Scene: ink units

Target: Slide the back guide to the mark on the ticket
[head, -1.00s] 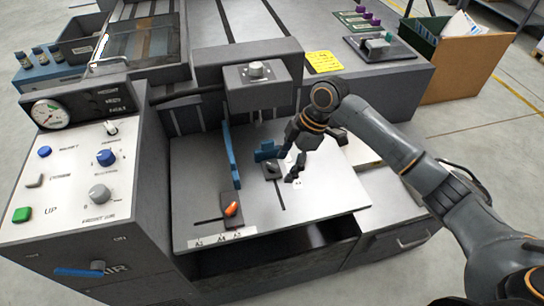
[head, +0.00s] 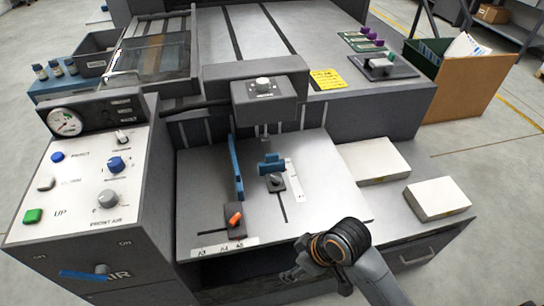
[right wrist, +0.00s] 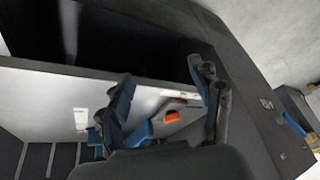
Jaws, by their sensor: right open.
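The small blue back guide (head: 271,164) stands on the grey table (head: 210,190), with a dark clamp lever (head: 276,181) in front of it. A slot runs from it toward the front edge, and a white scale strip (head: 296,182) lies to its right. The yellow ticket (head: 327,79) lies on the machine top behind; its writing is too small to read. My right gripper (head: 300,272) is open and empty at the table's front edge, apart from the guide. Its spread fingers (right wrist: 166,100) show in the right wrist view. My left gripper is out of view.
A long blue side guide (head: 236,168) and an orange lever (head: 236,219) stand left of the back guide. Two white paper stacks (head: 437,200) lie at right. The control panel (head: 80,180) stands left. The press head (head: 264,100) overhangs the table's back.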

